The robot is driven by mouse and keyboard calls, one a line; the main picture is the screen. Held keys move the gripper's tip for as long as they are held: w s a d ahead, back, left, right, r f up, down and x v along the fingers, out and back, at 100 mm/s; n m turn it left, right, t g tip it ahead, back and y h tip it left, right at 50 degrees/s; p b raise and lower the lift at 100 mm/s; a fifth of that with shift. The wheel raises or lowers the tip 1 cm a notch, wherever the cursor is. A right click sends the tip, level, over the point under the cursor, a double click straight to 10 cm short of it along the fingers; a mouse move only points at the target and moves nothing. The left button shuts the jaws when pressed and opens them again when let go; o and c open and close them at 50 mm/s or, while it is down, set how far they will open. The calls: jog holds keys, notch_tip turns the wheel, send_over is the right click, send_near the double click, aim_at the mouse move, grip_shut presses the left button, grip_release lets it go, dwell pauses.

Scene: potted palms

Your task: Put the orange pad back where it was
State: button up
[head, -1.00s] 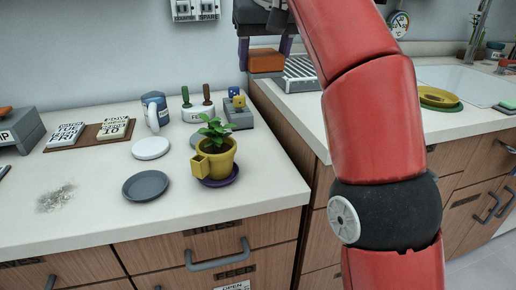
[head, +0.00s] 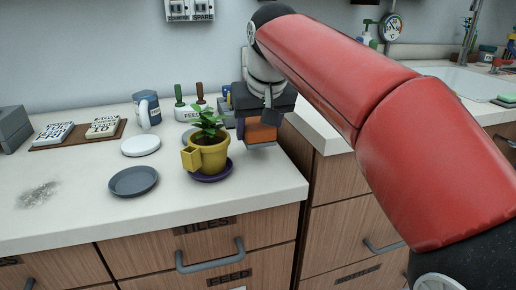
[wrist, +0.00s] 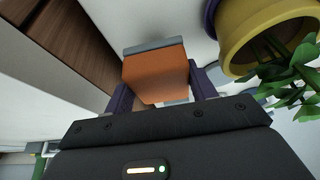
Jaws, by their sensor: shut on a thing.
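The orange pad (head: 262,133), an orange block with a grey face, is between the purple fingers of my gripper (head: 257,132), which is shut on it. The pad also shows between the fingers in the wrist view (wrist: 155,75). It is low over the right end of the left counter, just right of the yellow pot; I cannot tell whether it touches the counter. A grey holder (head: 228,121) with blue and yellow pads stands behind the pot, mostly hidden by my gripper.
The yellow pot (head: 209,157) with a green plant stands on a purple saucer (head: 216,174), close to my gripper.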

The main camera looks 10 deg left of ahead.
aim_at(258, 143)
jog(key=shift+f+b, duration=0.45)
jog(key=shift+f, duration=1.35)
jog(key=shift+f, duration=0.2)
jog(key=o, duration=1)
jog(key=shift+c, duration=0.2)
jog(key=shift+s+d+r, duration=0.1)
jog(key=shift+r, duration=0.5)
jog(key=p+v, duration=0.2)
jog(key=v, duration=0.9)
